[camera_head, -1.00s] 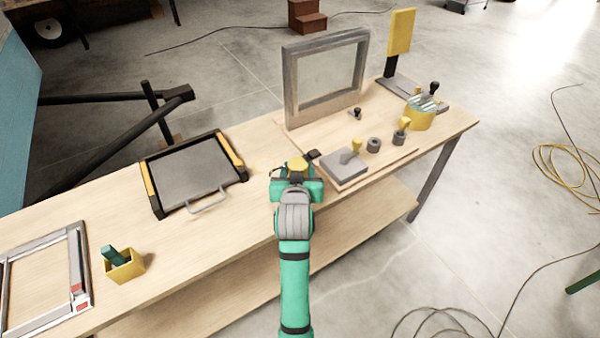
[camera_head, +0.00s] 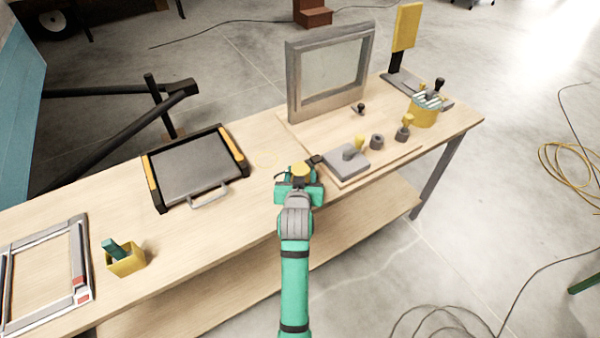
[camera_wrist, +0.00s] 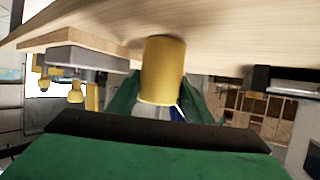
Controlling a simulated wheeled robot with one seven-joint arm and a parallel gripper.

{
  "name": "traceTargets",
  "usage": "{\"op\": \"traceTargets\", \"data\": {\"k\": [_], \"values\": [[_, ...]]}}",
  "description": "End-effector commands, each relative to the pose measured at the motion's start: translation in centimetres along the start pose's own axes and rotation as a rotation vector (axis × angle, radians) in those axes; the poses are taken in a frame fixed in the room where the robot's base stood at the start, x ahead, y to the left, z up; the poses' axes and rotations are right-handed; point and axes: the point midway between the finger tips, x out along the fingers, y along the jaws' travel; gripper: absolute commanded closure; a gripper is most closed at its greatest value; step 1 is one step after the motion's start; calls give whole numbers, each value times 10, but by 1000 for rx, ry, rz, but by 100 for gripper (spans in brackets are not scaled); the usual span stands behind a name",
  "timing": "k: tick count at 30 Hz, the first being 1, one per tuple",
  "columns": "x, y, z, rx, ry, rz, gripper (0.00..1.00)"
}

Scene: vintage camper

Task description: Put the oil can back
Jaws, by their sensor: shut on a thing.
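The oil can (camera_head: 300,170) is a small yellow cylinder, with a dark part showing beside it at the upper right. My gripper (camera_head: 299,184) is shut on it over the workbench, close to the front edge, between the tray and the grey block. In the wrist view the yellow can (camera_wrist: 162,70) sits between my green fingers, with the wooden bench surface at the top of the picture. I cannot tell whether the can touches the bench. A faint yellow ring (camera_head: 266,160) is marked on the bench, left of and a little behind the can.
A black-and-yellow tray (camera_head: 190,168) lies to the left. A grey block with a yellow knob (camera_head: 346,160) is close on the right. A grey frame (camera_head: 330,70) stands behind. A yellow pot (camera_head: 424,112) stands far right, a yellow box (camera_head: 126,264) at left.

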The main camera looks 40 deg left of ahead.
Motion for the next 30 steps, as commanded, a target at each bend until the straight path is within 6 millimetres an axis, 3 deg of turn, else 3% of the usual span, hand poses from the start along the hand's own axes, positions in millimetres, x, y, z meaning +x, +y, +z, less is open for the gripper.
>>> {"op": "traceTargets", "data": {"k": [1, 3, 14, 20, 30], "values": [[0, -2, 0, -1, 0, -2, 47], [0, -3, 0, -2, 0, -4, 36], [-2, -4, -2, -2, 0, -6, 36], [-30, -3, -2, -1, 0, -4, 36], [-96, -2, -2, -1, 0, -3, 36]]}}
